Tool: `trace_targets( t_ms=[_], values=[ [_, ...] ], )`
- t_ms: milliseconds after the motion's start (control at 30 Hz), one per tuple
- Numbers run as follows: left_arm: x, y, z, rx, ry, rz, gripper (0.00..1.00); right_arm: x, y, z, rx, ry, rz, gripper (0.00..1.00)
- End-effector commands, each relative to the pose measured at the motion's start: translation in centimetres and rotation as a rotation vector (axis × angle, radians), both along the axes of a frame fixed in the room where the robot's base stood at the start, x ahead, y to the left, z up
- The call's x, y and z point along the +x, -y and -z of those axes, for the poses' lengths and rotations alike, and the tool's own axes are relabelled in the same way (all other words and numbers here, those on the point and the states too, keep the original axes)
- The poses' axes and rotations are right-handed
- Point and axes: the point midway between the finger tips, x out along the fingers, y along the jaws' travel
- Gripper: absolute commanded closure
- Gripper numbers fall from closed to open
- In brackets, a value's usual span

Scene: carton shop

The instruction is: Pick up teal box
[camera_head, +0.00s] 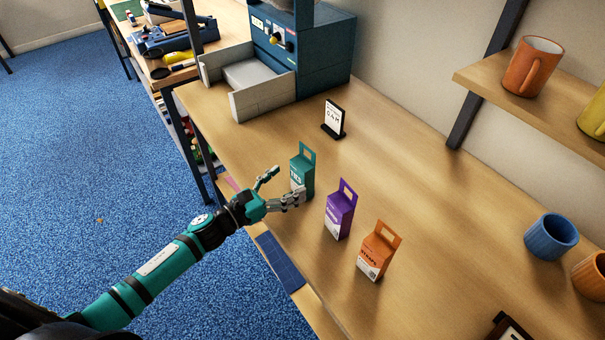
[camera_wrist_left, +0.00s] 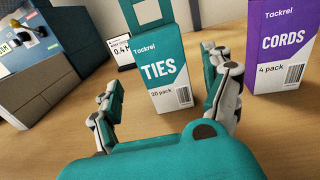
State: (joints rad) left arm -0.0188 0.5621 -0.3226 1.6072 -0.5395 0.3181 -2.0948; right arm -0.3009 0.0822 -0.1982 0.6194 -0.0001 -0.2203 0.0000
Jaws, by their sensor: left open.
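The teal box (camera_head: 302,172), a hang-tab carton, stands upright on the wooden table. In the left wrist view the teal box (camera_wrist_left: 161,70) reads "TIES" and stands just beyond my fingers. My left gripper (camera_head: 280,184) is open beside it on its near side, its fingers pointing at the box. In the left wrist view the left gripper (camera_wrist_left: 165,98) shows one finger on each side of the view, with the box ahead between them. I cannot tell whether a finger touches it. My right gripper is not in view.
A purple box (camera_head: 340,212) marked "CORDS" and an orange box (camera_head: 378,252) stand in a row to the right. A small black sign (camera_head: 334,118) stands behind. A blue machine (camera_head: 300,50) with a grey tray is at the back. Blue (camera_head: 551,236) and orange cups are at right.

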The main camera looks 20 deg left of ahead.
Motion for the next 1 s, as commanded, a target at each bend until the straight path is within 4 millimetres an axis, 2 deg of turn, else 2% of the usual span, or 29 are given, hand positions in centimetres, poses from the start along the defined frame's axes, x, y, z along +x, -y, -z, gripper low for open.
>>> trace_targets(
  t_ms=[267,400,700,1000],
  values=[
    [2.6,2.1,-0.4,-0.004,0.0,0.0,0.17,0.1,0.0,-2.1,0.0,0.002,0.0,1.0],
    [4.0,3.0,0.0,-0.002,-0.001,0.0,0.17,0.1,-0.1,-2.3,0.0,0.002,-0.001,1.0],
    [4.3,3.2,0.2,0.0,-0.001,0.001,0.17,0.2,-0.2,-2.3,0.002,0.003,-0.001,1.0],
    [4.3,3.2,0.2,0.0,-0.001,0.0,0.57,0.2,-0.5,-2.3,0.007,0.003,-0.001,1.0]
  ],
)
